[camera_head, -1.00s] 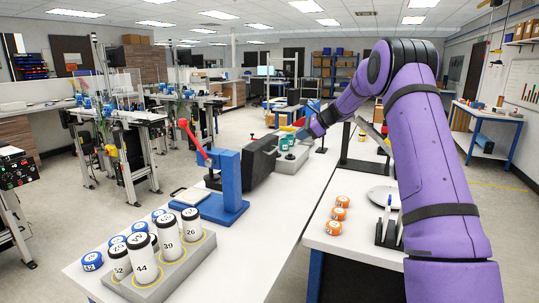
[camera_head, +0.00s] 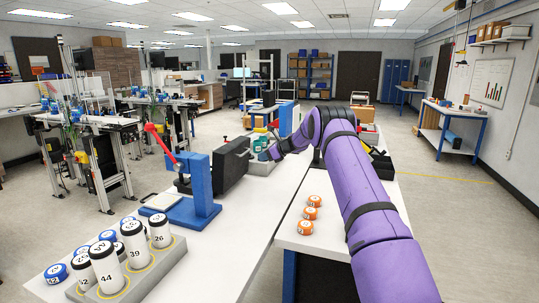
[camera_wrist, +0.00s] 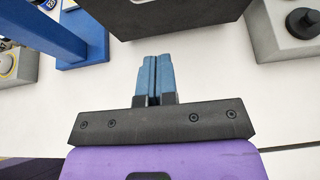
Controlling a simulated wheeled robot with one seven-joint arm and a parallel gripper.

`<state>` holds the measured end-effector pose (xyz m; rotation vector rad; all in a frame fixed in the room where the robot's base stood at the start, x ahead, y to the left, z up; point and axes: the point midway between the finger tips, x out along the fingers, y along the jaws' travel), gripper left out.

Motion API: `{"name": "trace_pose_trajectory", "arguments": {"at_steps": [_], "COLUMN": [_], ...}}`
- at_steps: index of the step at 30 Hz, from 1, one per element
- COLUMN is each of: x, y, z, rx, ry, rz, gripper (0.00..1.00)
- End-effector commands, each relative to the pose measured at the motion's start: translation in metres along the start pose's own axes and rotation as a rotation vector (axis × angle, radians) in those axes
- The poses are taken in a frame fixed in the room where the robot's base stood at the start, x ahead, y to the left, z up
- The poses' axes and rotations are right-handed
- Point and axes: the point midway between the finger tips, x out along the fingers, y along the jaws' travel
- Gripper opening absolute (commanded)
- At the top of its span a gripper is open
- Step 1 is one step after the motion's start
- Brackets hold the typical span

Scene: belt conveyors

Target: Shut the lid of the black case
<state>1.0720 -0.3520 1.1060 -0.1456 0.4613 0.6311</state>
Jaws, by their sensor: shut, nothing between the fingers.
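The black case (camera_head: 228,166) stands on the white bench, just behind the blue press with the red lever. A tall dark panel of it faces me in the head view; I cannot tell from this the exact angle of its lid. The case's dark body (camera_wrist: 180,15) fills the top middle of the wrist view. My gripper (camera_wrist: 153,60) is shut and empty, its blue fingers side by side, pointing at the case with white surface seen between. In the head view my gripper (camera_head: 276,152) is right of the case, with its fingertips not clear.
The blue press (camera_head: 205,190) stands left of the case. A grey fixture (camera_head: 262,168) with teal pieces is close right of it, its black knob (camera_wrist: 302,22) near the gripper. A grey rack (camera_head: 165,262) of white bottles and several orange-topped pieces (camera_head: 312,213) stand nearer.

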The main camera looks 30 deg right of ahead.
Motion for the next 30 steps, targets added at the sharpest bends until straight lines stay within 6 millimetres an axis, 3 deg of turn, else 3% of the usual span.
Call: {"name": "trace_pose_trajectory", "arguments": {"at_steps": [6, 12, 30], "x": [0.04, 0.056, 0.063], "y": [0.001, 0.0, 0.001], "z": [0.003, 0.021, 0.03], "rx": [-0.004, -0.003, -0.001], "ry": [0.001, 0.001, 0.005], "rz": [0.001, 0.0, 0.0], "gripper": [0.0, 0.0, 0.0]}}
